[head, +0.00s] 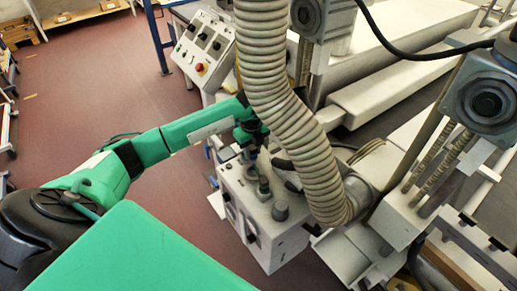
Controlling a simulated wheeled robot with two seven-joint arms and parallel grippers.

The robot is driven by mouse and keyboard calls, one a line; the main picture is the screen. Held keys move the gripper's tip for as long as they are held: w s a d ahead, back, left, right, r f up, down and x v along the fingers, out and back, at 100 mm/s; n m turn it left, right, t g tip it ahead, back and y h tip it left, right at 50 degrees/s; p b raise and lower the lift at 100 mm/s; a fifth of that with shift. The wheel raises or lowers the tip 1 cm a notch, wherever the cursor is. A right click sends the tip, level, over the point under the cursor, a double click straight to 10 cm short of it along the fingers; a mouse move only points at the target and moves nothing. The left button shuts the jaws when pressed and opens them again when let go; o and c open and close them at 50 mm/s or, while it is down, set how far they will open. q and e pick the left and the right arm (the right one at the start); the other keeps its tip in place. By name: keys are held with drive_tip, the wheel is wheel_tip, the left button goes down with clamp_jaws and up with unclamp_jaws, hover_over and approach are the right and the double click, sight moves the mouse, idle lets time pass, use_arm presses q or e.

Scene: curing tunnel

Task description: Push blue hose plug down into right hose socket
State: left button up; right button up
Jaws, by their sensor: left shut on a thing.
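My left arm reaches in from the left. Its gripper (250,150) is above the top of a grey box (270,246), shut on a small dark piece that appears to be the hose plug. The plug's blue colour does not show clearly, and the fingers partly hide it. Small dark fittings (263,185) stand on the box top just below the gripper, and a grey round one (280,210) stands nearer the front edge. I cannot tell which is the right hose socket, or whether the plug touches one. My right gripper is not in view.
A control panel (203,45) with a red button stands behind. Grey machinery (470,110) fills the right. The red floor at left is clear.

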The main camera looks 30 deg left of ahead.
sight(253, 162)
use_arm(q)
drive_tip(key=shift+f, duration=0.45)
drive_tip(key=shift+w+f+b, duration=0.1)
drive_tip(key=shift+f+b, duration=0.15)
drive_tip(key=shift+b, duration=0.1)
drive_tip(key=shift+f+b, duration=0.65)
drive_tip(key=shift+f, duration=0.65)
drive_tip(key=shift+f+b, duration=1.05)
drive_tip(key=shift+f, duration=0.2)
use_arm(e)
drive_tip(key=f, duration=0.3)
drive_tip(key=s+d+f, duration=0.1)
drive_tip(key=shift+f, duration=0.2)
